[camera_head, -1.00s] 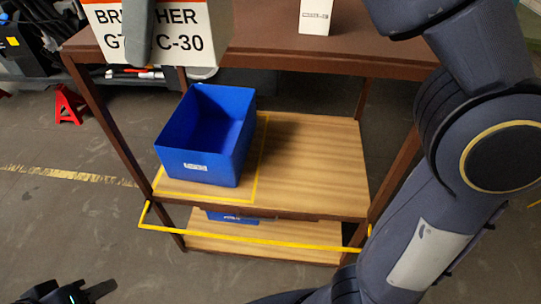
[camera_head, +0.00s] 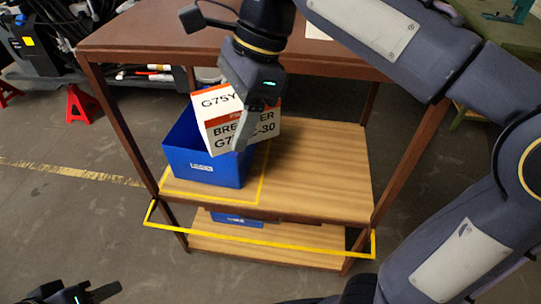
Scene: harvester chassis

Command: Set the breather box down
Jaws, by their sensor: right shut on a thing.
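The bin stands on the wooden middle shelf (camera_head: 318,180), inside a yellow outline. My left gripper (camera_head: 98,294) is at the bottom left, partly cut off; its opening is unclear.
The brown top shelf (camera_head: 140,36) lies above, with posts at its corners. The right half of the middle shelf is bare. A yellow bar (camera_head: 260,241) crosses the front below it. Another blue bin (camera_head: 236,219) shows underneath. A red stand (camera_head: 80,104) is on the floor at left.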

